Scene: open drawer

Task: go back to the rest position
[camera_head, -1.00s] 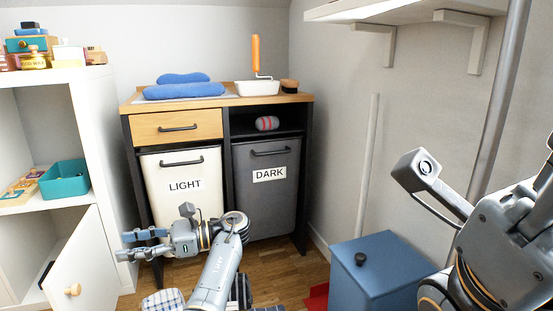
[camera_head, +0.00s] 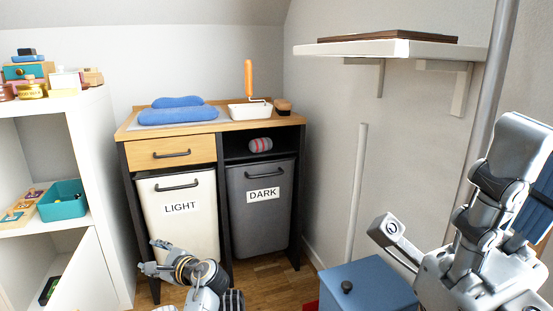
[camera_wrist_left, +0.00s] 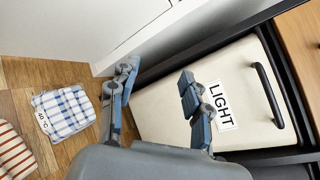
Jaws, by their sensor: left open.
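My left gripper (camera_head: 152,257) is in front of the cream LIGHT bin (camera_head: 180,232) in the head view, low in the picture. Its two fingers are spread apart with nothing between them. In the left wrist view the open gripper (camera_wrist_left: 157,78) shows with the LIGHT bin (camera_wrist_left: 165,112) beyond it. My right arm shows at the right of the head view, folded upward.
The wooden drawer (camera_head: 171,153) above the LIGHT bin is closed. The grey DARK bin (camera_head: 262,222) stands beside it. A white shelf unit (camera_head: 92,150) is at the left. A blue box (camera_head: 367,283) stands low at the right, below a wall shelf (camera_head: 400,50).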

